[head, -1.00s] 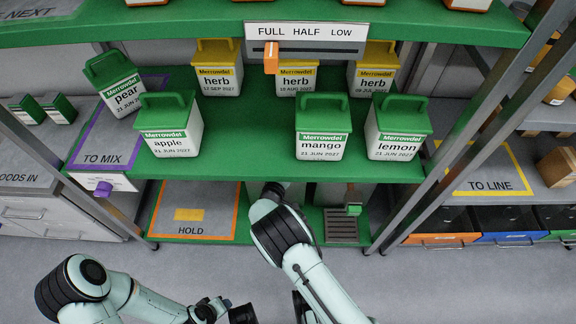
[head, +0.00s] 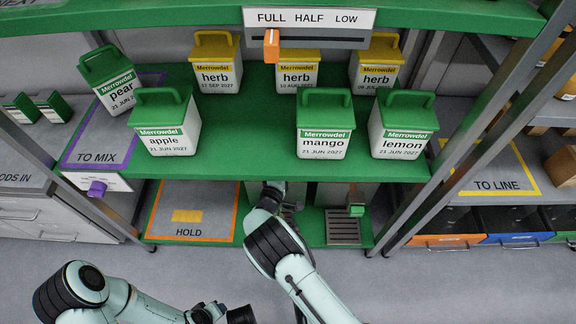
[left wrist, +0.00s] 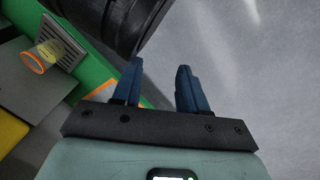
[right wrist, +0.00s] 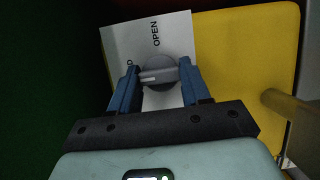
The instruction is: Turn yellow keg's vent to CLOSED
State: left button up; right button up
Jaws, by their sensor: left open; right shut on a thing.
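The yellow keg (right wrist: 235,60) fills much of the right wrist view; I cannot make it out in the head view. A white label plate (right wrist: 178,28) on it reads OPEN at the top, and a second word is mostly hidden by my left-hand finger. The grey round vent knob (right wrist: 158,70) has a pale mark pointing left, towards the hidden word. My right gripper (right wrist: 158,88) is shut on the knob, with a blue finger on each side. My left gripper (left wrist: 158,88) is open and empty above the floor, low in the head view.
A green shelf (head: 250,160) with several labelled tubs hangs over my right arm's reach. Below it are the HOLD mat (head: 190,200) and a drain grate (head: 343,228). A brown bar (right wrist: 290,105) sticks out at the keg's right. The floor in front is clear.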

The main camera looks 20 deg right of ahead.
jog(key=shift+w+r, duration=0.15)
jog(key=shift+r, duration=0.1)
jog(key=o, duration=1.1)
jog(key=shift+c, duration=0.2)
jog(key=shift+f, duration=0.15)
pick_arm(q)
jog(key=r+p, duration=0.1)
jog(key=d+r, duration=0.1)
jog(key=r+p, duration=0.1)
jog(key=shift+s+d+r+h+p, duration=0.25)
jog(key=shift+s+d+h+p, duration=0.05)
jog(key=shift+s+d, duration=0.05)
pick_arm(e)
jog(key=v, duration=1.3)
jog(key=shift+s, duration=0.2)
pick_arm(q)
jog(key=shift+s, duration=0.1)
pick_arm(e)
jog(key=shift+a, duration=0.1)
